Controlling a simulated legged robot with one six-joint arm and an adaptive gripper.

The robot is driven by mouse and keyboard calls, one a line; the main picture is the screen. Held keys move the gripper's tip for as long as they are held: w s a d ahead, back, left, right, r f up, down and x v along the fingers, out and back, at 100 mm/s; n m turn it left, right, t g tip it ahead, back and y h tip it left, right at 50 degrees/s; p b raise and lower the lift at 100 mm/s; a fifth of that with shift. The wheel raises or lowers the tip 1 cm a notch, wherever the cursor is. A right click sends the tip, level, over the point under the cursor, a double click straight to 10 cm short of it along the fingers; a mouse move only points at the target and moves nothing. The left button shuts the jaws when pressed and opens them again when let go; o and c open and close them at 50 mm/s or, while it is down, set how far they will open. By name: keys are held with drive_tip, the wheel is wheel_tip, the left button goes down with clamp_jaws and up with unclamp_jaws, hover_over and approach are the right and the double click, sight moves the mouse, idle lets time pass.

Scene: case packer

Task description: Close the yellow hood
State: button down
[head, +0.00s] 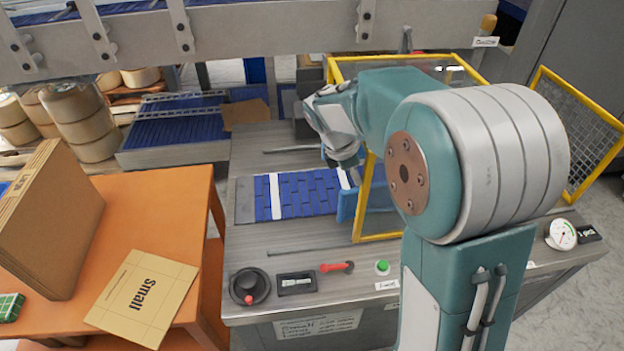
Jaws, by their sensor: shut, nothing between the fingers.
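The yellow hood (361,205) is a yellow frame with clear panels on the right part of the grey machine bed. Its left edge stands clear of the blue belt's left part, and its right side is mostly hidden behind my arm. My gripper (347,172) is shut and empty, pointing down at the hood's left side, above the right end of the blue belt (290,196). I cannot tell whether it touches the frame. A blue pad (346,205) shows just below the gripper.
An orange table (150,222) with cardboard blanks (52,220) stands at the left. A yellow mesh guard (583,125) stands at the right. A conveyor beam (240,32) crosses the back.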

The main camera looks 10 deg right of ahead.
drive_tip(key=d, duration=3.4)
drive_tip(key=shift+w+a, duration=0.1)
drive_tip(key=shift+w, duration=0.05)
